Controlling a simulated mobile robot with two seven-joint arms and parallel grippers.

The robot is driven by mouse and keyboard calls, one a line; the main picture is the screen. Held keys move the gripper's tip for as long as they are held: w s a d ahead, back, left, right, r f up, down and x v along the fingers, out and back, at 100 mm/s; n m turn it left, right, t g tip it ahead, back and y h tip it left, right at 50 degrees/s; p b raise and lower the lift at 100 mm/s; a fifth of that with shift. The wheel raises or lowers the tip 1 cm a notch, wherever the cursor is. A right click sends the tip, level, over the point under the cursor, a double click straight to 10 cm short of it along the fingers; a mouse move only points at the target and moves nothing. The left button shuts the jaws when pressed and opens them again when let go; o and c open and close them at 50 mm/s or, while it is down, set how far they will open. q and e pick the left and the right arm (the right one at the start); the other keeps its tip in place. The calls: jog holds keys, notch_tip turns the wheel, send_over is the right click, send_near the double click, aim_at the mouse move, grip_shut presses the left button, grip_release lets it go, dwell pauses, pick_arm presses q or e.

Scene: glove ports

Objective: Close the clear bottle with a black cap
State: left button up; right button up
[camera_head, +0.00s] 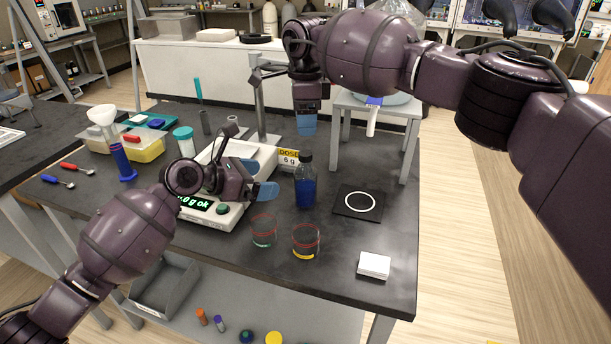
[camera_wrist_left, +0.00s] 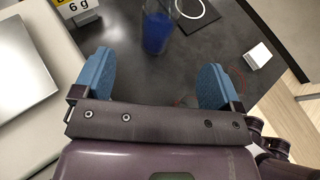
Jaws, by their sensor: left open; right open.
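The clear bottle (camera_head: 306,190) holds dark blue liquid and stands upright on the black bench, right of the balance. A dark cap (camera_head: 306,157) shows at its neck; whether it is tight I cannot tell. The bottle also shows in the left wrist view (camera_wrist_left: 157,32), beyond the fingers, its top cut off. My left gripper (camera_head: 263,179) is open and empty, low beside the bottle's left, its blue fingers apart in the left wrist view (camera_wrist_left: 158,72). My right gripper (camera_head: 307,124) points down above the bottle, with a small gap over the cap; its blue fingers overlap in this view.
Two glass beakers (camera_head: 264,231) (camera_head: 306,241) stand in front of the bottle. A black pad with a white ring (camera_head: 358,202) lies to its right, and a white block (camera_head: 374,265) near the front edge. The balance (camera_head: 222,212) and a "DOSE 6 g" sign (camera_head: 289,157) are left.

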aim_at(295, 178)
jog(key=shift+r, duration=0.15)
pick_arm(q)
jog(key=shift+r, duration=0.1)
pick_arm(e)
jog(key=shift+s, duration=0.1)
pick_arm(q)
jog(key=shift+x, duration=5.4)
jog(key=shift+c, duration=0.3)
jog(key=c, duration=1.5)
grip_shut()
pick_arm(e)
jog(key=n, duration=0.3)
jog(key=shift+a+n, duration=0.1)
jog(key=shift+n, duration=0.2)
jog(key=n, duration=0.5)
jog(key=shift+n, duration=0.3)
